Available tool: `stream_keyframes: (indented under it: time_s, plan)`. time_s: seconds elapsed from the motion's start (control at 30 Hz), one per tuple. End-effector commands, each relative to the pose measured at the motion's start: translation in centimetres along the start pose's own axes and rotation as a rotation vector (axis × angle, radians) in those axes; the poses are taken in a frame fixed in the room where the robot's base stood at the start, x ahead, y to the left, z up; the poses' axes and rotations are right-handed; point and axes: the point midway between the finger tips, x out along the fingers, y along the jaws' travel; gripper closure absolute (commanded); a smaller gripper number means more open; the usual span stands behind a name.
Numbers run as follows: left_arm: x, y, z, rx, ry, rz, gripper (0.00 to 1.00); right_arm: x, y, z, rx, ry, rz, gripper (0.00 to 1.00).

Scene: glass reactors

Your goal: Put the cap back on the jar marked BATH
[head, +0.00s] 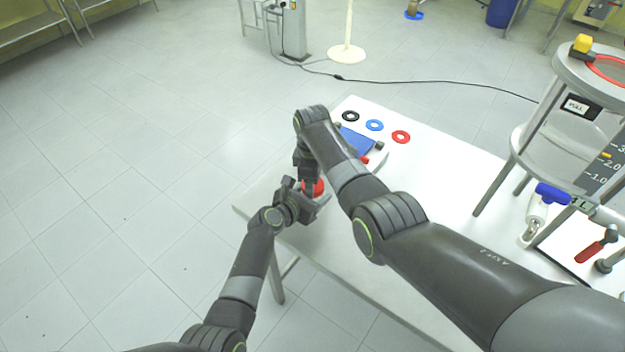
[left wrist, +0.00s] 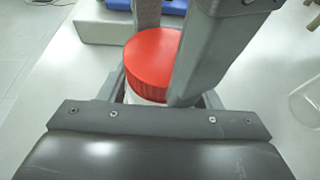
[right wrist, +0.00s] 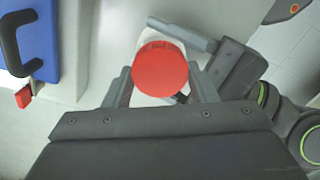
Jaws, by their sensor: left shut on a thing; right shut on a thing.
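A red cap (head: 314,188) sits over a white jar at the table's near left corner. It shows on top of the jar (left wrist: 155,95) in the left wrist view, and between my right fingers in the right wrist view (right wrist: 160,70). My left gripper (head: 296,197) is shut on the jar from the side. My right gripper (head: 309,184) comes from above and is shut on the cap. Whether the cap is seated or only held against the jar cannot be told. The jar's marking is not readable.
A metal stand (head: 545,150) with equipment is at the right. The table's left edge is close.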

Motion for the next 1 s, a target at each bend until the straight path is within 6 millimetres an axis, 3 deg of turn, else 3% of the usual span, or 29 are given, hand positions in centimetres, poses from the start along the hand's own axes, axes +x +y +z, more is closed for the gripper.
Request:
stream_keyframes:
  time_s: [0.1,0.27,0.3,0.43,0.83,1.0]
  plan:
    - [0.0,0.1,0.1,0.001,-0.002,0.002,1.0,0.0,0.0,0.0,0.161,-0.001,-0.003,0.76]
    - [0.0,0.1,0.1,0.001,-0.002,0.002,1.0,0.0,0.0,0.0,0.17,-0.001,-0.003,0.76]
    - [0.0,0.1,0.1,0.001,-0.002,0.002,1.0,0.0,0.0,0.0,0.17,-0.001,-0.003,0.44]
    - [0.0,0.1,0.1,0.001,-0.002,0.002,1.0,0.0,-0.1,0.0,0.169,-0.001,-0.004,0.27]
    - [0.0,0.1,0.1,0.002,-0.002,0.002,1.0,-0.1,-0.3,-0.3,0.163,0.002,-0.011,0.26]
    - [0.0,0.1,0.0,0.001,0.001,0.002,1.0,-2.2,-0.3,-0.5,0.161,0.008,-0.007,0.26]
